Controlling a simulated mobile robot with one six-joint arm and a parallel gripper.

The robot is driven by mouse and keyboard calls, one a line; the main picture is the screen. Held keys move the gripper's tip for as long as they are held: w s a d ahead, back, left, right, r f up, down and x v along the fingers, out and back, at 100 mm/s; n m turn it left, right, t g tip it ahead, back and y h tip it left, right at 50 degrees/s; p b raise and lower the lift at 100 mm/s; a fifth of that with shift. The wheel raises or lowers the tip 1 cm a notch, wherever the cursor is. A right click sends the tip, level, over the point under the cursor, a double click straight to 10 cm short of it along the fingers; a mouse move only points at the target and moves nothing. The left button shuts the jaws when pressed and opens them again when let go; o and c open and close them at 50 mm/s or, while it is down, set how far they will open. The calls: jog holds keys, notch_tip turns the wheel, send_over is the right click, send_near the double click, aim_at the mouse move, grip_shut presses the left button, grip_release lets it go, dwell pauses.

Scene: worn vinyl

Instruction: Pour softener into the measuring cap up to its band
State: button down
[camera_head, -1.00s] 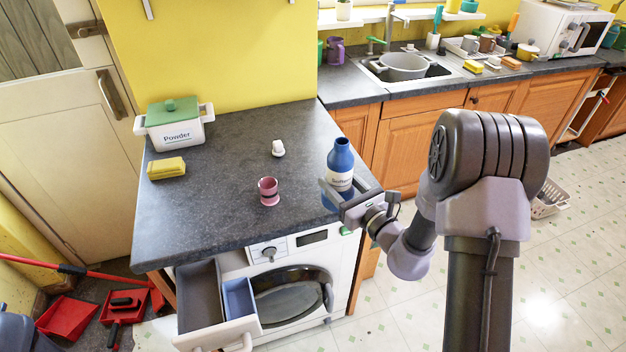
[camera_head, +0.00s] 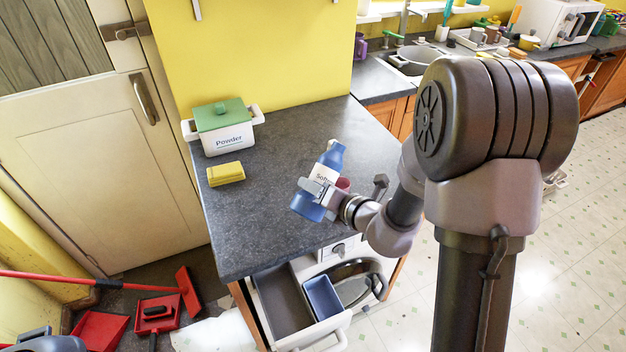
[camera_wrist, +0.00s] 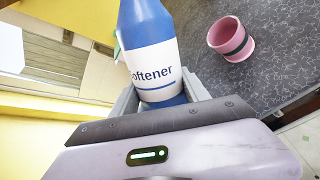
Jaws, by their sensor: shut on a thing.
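The blue softener bottle (camera_head: 331,157) has a white label, and my gripper (camera_head: 321,192) is shut around its lower body. In the head view the bottle leans, its neck toward the upper right. It appears held above the counter. In the wrist view the bottle (camera_wrist: 150,55) fills the jaws and its top is out of frame. The pink measuring cap (camera_wrist: 231,40) with a dark band stands on the counter beside the bottle, apart from it. In the head view the cap (camera_head: 343,183) is mostly hidden behind the bottle and gripper. I cannot tell the liquid level in it.
The dark counter (camera_head: 265,215) has free room to the left. A yellow sponge (camera_head: 225,173) and a white powder box (camera_head: 224,138) with a green lid stand there.

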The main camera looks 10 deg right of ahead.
jog(key=shift+f, duration=0.1)
jog(key=shift+d+f+b, duration=0.2)
jog(key=shift+f+b, duration=0.1)
jog(key=shift+b, duration=0.15)
jog(key=shift+s+d+f+m+b, duration=0.1)
jog(key=shift+d+f+m+b, duration=0.05)
jog(key=shift+f+b, duration=0.45)
jog(key=shift+d+f+m+b, duration=0.1)
jog(key=shift+f+m+b, duration=0.05)
jog(key=shift+f+b, duration=0.45)
jog(key=p, duration=0.2)
jog(key=r+m+g+p, duration=0.1)
jog(key=p, duration=0.1)
jog(key=r+p, duration=0.1)
jog(key=p, duration=0.2)
jog(key=shift+s+a+r+y, duration=0.25)
jog(key=shift+s+a+y, duration=0.1)
jog(key=shift+a+y, duration=0.05)
jog(key=shift+m, duration=0.3)
jog(key=shift+f+b, duration=1.75)
jog(key=shift+f, duration=0.6)
jog(key=shift+s+a+r+g+p, duration=0.1)
jog(key=shift+r+g+p, duration=0.25)
jog(key=shift+p, duration=0.4)
jog(key=p, duration=0.2)
jog(key=shift+s+m+g+p, duration=0.1)
jog(key=shift+m+g+p, duration=0.25)
jog(key=shift+m+p, duration=0.05)
